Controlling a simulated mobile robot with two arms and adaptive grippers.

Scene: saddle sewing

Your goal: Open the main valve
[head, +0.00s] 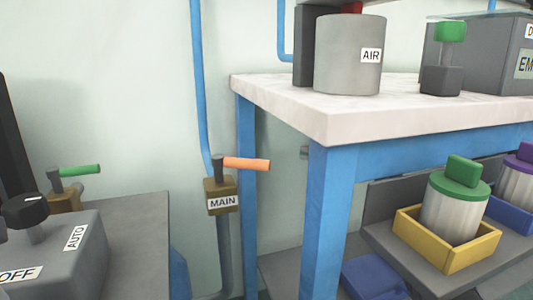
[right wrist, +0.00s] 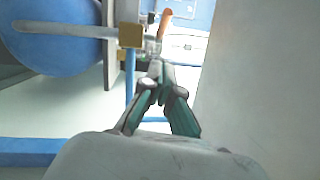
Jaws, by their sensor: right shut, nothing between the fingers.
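The main valve (head: 222,195) is a brass-coloured block labelled MAIN on the vertical pipe. Its orange lever (head: 247,164) points right, roughly level, across the pipe line. In the right wrist view an orange handle (right wrist: 167,18) shows at the top, beyond my fingertips, with a brass block (right wrist: 130,36) to its left. My right gripper (right wrist: 155,68) has its fingers together and empty, pointing toward that handle. It looks short of the handle; the exact distance cannot be told. I cannot make out my right gripper in the head view. My left gripper is not in view.
A white-topped table (head: 385,120) with blue legs stands right of the valve. A grey box (head: 70,262) with a black knob is at lower left, near a green-handled valve (head: 80,171). A yellow bin (head: 447,255) holds a green-lidded canister.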

